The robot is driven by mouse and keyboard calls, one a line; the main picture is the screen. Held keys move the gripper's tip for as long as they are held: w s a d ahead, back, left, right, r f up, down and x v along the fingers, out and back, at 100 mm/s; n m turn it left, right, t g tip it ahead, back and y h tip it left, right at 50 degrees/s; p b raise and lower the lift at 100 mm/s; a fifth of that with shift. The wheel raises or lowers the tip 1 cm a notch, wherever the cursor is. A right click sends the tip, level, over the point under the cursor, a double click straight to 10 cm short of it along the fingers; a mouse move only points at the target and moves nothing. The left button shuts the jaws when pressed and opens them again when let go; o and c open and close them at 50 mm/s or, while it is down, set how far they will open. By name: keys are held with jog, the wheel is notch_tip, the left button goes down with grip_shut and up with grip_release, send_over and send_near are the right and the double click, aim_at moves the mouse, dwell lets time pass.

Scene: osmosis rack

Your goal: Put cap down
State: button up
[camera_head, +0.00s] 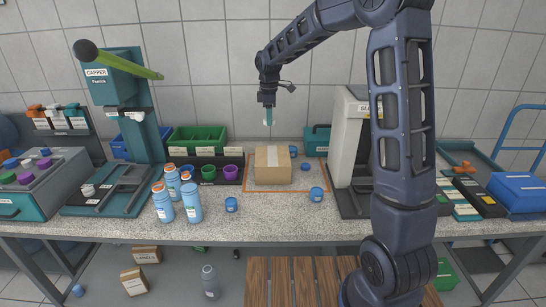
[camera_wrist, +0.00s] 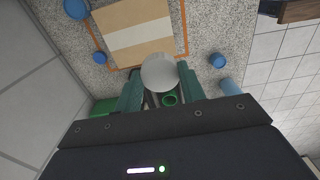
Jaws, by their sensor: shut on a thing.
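My gripper (camera_head: 268,122) hangs above the bench in the head view, pointing down over the back of the cardboard box. In the wrist view its teal fingers (camera_wrist: 158,88) are shut on a round, pale grey cap (camera_wrist: 160,72). The cap shows as a smooth disc between the fingertips. In the head view it is too small to make out clearly. The cardboard box (camera_head: 272,173) with a pale tape strip stands inside an orange outline on the speckled bench (camera_head: 270,226). It also shows in the wrist view (camera_wrist: 118,20), beyond the cap.
Several blue round items lie around the box, one at the right front (camera_head: 316,194) and one at the left front (camera_head: 231,204). Blue bottles with orange caps (camera_head: 163,205) stand left. A capper machine (camera_head: 125,110) and a white-sided machine (camera_head: 347,140) flank the box. The bench front is mostly clear.

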aim_at(268, 160)
jog(key=shift+w+a+r, duration=0.2)
jog(key=shift+w+r, duration=0.2)
jog(key=shift+w, duration=0.05)
jog(key=shift+w+a+r, duration=0.2)
jog(key=shift+w+r, duration=0.2)
jog(key=shift+w, duration=0.05)
notch_tip(268, 160, down, 20)
jog(key=shift+w+r, duration=0.15)
jog(key=shift+r, duration=0.05)
jog(key=shift+f, duration=0.15)
jog(key=o, duration=0.9)
notch_tip(268, 160, up, 12)
jog(key=shift+r, duration=0.2)
